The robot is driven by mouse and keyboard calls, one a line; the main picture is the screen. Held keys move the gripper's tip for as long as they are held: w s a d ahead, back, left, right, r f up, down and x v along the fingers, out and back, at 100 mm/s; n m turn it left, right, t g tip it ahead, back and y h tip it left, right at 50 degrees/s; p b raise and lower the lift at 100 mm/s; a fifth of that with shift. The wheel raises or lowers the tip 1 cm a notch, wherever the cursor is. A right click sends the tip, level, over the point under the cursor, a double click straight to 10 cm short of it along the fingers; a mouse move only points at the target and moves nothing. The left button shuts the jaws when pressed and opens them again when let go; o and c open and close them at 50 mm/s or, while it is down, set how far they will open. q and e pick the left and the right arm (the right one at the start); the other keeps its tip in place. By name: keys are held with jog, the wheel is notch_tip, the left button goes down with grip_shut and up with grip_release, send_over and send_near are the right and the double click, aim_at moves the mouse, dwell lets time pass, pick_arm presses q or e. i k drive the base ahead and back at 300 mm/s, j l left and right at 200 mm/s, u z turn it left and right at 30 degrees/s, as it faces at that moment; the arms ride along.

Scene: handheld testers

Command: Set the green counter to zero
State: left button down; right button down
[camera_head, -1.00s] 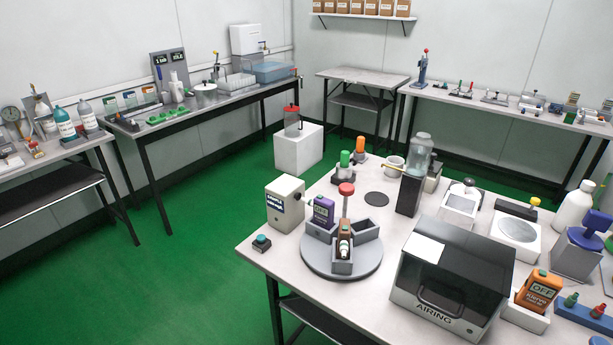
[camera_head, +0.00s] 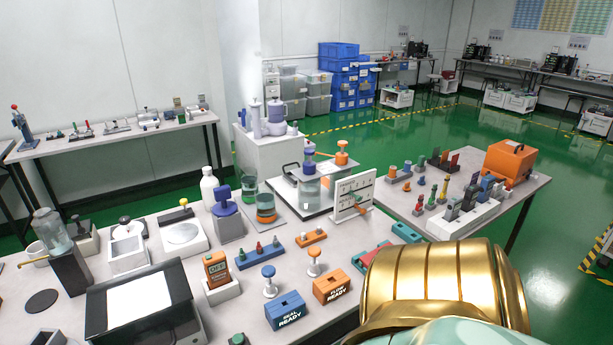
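I cannot pick out a green counter for certain. Small green things in view are a flat green piece (camera_head: 406,232) at the right edge of the near table and a green-topped knob (camera_head: 238,339) at the bottom edge. An orange handheld tester (camera_head: 216,268) with a dark display stands in a white holder on the near table. Neither of my grippers is in view. A large gold and pale green part, which looks like my own arm, fills the bottom right and hides part of the table's right side.
A dark-lidded box (camera_head: 143,308) stands front left. Blue (camera_head: 287,310) and orange (camera_head: 332,287) "READY" blocks stand at the near edge. A white scale board (camera_head: 354,195) stands behind them. The right table holds a white rack (camera_head: 464,219) and an orange case (camera_head: 510,161). Green floor lies open beyond.

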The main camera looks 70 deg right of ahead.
aim_at(358, 198)
jog(key=z, duration=2.45)
jog(key=i+l+u, duration=0.1)
jog(key=i+u, duration=0.2)
